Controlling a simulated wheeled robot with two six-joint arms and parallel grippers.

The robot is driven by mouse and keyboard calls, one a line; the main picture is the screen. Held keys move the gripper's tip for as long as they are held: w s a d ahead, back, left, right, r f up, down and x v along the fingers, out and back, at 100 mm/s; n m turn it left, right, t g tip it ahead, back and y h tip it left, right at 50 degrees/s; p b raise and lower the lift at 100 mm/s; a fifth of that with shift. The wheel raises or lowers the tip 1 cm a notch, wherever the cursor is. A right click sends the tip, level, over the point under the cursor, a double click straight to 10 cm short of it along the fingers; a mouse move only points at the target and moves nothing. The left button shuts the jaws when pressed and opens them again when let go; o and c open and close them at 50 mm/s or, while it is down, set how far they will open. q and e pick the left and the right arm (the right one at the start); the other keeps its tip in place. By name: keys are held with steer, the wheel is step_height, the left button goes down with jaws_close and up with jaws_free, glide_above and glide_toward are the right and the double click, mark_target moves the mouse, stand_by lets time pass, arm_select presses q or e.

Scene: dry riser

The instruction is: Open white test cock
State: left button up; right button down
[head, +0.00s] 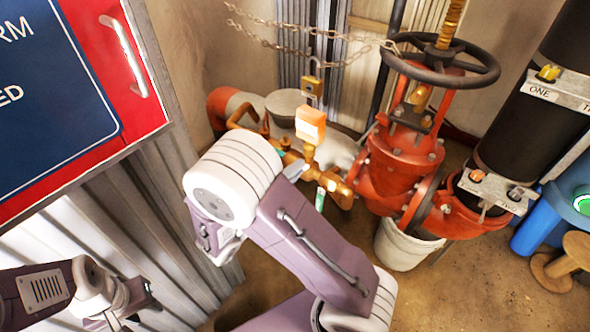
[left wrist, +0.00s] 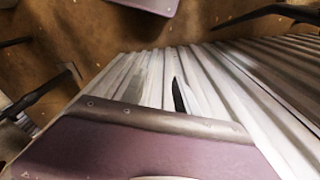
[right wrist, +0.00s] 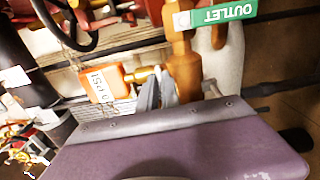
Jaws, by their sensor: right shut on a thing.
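In the right wrist view, my right gripper (right wrist: 157,92) has its grey fingers close together at a small brass test cock (right wrist: 143,74) beside a brass pipe body (right wrist: 184,70). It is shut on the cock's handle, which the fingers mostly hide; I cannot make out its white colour. In the head view, the brass pipe assembly (head: 331,181) lies beyond my right arm, which hides most of that gripper. My left gripper (head: 128,302) is at the lower left, far from the brass pipe. In the left wrist view, its fingers (left wrist: 160,92) are apart and empty.
An orange block reading 0 PSI (right wrist: 103,88) and a green OUTLET tag (right wrist: 217,12) are close to my right gripper. A red valve (head: 405,150) with a black handwheel (head: 440,60) stands to the right. A red-edged sign (head: 120,70) and corrugated wall (head: 130,220) flank the left.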

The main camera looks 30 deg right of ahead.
steer(key=n+p, duration=0.7)
steer(key=shift+s+r+n, duration=0.2)
steer(key=shift+r+n, duration=0.1)
steer(key=shift+s+d+f+n+p, duration=0.15)
steer(key=shift+s+n+p, duration=0.05)
steer(key=shift+n+p, duration=0.5)
